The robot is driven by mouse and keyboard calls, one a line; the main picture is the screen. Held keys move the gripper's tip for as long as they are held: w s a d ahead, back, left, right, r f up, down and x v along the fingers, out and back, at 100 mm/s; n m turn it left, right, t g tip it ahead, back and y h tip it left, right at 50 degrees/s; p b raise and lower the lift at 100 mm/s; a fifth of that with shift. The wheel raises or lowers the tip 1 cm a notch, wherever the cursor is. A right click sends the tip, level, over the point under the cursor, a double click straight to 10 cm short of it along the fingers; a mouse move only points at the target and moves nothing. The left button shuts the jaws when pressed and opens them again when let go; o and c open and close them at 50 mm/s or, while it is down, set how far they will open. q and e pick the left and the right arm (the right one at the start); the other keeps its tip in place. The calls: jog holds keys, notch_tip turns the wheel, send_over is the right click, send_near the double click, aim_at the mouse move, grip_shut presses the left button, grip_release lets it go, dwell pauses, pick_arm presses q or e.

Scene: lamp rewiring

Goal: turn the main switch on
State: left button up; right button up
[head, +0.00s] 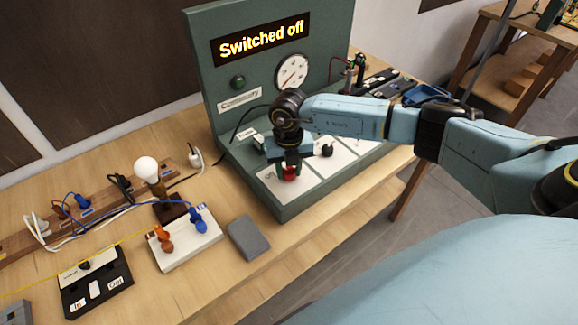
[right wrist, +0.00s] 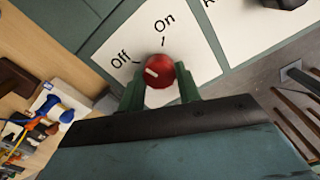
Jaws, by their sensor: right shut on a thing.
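The main switch is a red round knob (right wrist: 161,72) on a white plate marked Off and On; its pale pointer mark is turned toward Off. It also shows in the head view (head: 289,173), low on the front of the green panel (head: 225,55). The panel's display (head: 262,39) reads "Switched off". My right gripper (right wrist: 160,88) is shut on the red knob, with a green finger on either side of it. In the head view the right gripper (head: 290,168) reaches down onto the knob from above. My left gripper is in neither view.
A black knob (head: 325,150) sits on the plate right of the red one. A round gauge (head: 291,72) and a green lamp (head: 238,82) are on the panel. A bulb (head: 146,168), a white terminal block (head: 186,247) and a grey block (head: 248,238) stand on the table at left.

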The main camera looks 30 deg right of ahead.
aim_at(288, 171)
jog(key=m+p, duration=0.1)
jog(key=m, duration=0.4)
jog(key=shift+r+m+p, duration=0.15)
jog(key=shift+m+p, duration=0.15)
jog(key=shift+p, duration=0.1)
jog(key=m+p, duration=0.2)
jog(key=m, duration=0.4)
jog(key=shift+w, duration=0.15)
jog(key=shift+p, duration=0.3)
jog(key=o, duration=1)
jog(key=shift+c, duration=0.2)
notch_tip(288, 171, up, 13)
jog(key=b, duration=0.1)
jog(key=shift+r, duration=0.15)
